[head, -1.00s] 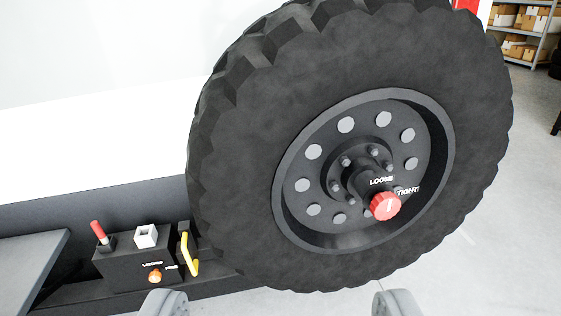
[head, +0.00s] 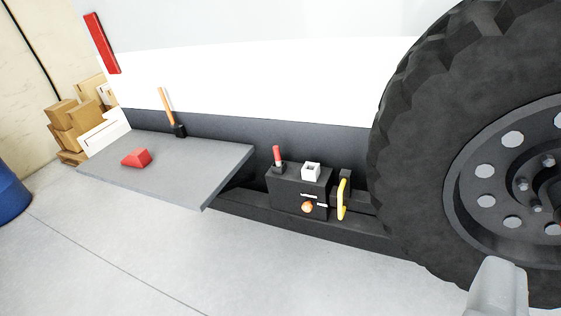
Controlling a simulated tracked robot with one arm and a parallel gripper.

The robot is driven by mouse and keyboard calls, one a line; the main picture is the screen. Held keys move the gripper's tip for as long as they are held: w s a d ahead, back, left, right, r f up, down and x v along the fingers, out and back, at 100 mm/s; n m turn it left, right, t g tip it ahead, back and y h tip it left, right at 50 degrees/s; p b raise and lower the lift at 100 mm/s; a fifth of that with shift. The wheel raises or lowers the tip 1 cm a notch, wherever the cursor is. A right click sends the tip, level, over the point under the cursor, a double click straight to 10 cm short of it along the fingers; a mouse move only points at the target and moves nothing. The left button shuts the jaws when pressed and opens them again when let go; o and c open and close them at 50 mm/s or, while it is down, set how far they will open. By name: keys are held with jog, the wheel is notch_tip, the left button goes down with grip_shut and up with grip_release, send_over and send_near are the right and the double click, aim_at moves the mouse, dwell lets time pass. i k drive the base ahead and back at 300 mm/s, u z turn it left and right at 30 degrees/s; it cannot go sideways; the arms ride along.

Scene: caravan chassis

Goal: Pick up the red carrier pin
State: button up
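The red carrier pin (head: 277,154) appears to be the upright red-handled pin at the left end of a black block (head: 288,192), low on the chassis side. Its lower end is hidden in a dark socket. My gripper (head: 498,286) shows only one grey finger at the bottom right, well to the right of the pin in the picture and not touching it. No second finger stands beside it, so it looks open; the other finger is outside the picture.
The block also carries a white square socket (head: 311,172), an orange knob (head: 307,207) and a yellow handle (head: 342,199). A large tyre (head: 425,130) stands to its right. Left is a grey shelf (head: 205,165) with a red wedge (head: 136,158) and an orange-handled tool (head: 167,105).

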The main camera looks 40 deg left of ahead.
aim_at(276, 149)
jog(key=z, duration=0.05)
jog(key=k, duration=0.55)
jog(key=u, duration=0.85)
jog(key=i, duration=0.9)
jog(key=u, duration=0.35)
jog(key=i, duration=1.1)
jog(key=z, duration=0.75)
jog(key=i, duration=0.3)
jog(key=z, duration=0.4)
